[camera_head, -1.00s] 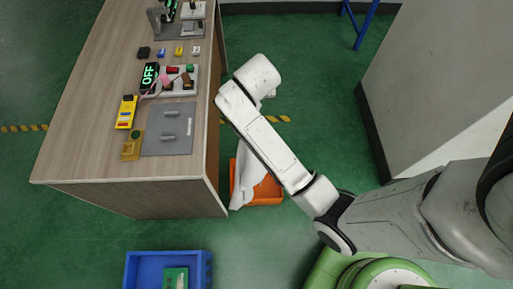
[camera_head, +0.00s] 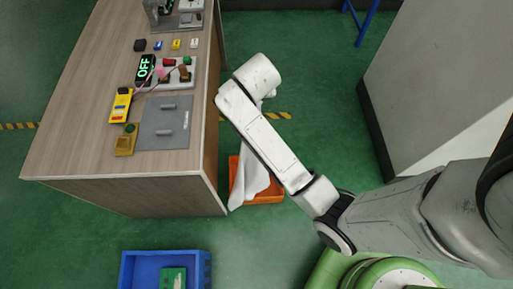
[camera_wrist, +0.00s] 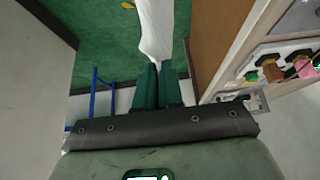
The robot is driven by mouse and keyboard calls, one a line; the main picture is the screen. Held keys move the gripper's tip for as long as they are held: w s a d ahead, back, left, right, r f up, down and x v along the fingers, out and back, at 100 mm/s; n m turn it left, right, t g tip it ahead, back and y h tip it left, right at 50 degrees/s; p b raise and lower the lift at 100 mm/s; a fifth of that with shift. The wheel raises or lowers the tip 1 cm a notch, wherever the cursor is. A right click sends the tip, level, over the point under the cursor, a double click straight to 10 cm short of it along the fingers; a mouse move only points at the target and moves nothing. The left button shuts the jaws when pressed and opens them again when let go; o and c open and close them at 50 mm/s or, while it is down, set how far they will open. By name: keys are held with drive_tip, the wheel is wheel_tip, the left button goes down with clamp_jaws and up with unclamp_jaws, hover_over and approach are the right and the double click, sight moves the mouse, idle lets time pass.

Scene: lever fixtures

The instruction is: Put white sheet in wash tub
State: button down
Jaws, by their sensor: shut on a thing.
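The white sheet (camera_head: 250,178) hangs down over the orange tub (camera_head: 268,196) on the floor beside the bench, in the head view. Part of the sheet hangs at the tub's left edge, and I cannot tell whether it rests inside. In the wrist view my gripper (camera_wrist: 158,70) is shut on the white sheet (camera_wrist: 155,28), which stretches away from the fingertips. In the head view my arm hides the gripper and the upper part of the sheet.
A wooden bench (camera_head: 110,120) with lever fixtures (camera_head: 165,123) and an "OFF" display stands left of the tub. A blue crate (camera_head: 140,268) with a green item sits on the floor at the bottom. A grey block (camera_head: 430,85) stands at right. Green floor between is clear.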

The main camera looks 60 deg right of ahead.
wheel_tip(320, 180, down, 60)
drive_tip(key=b, duration=4.1)
drive_tip(key=c, duration=1.2)
unclamp_jaws()
drive_tip(key=shift+o, duration=0.3)
drive_tip(key=o, duration=1.1)
drive_tip(key=shift+o, duration=0.2)
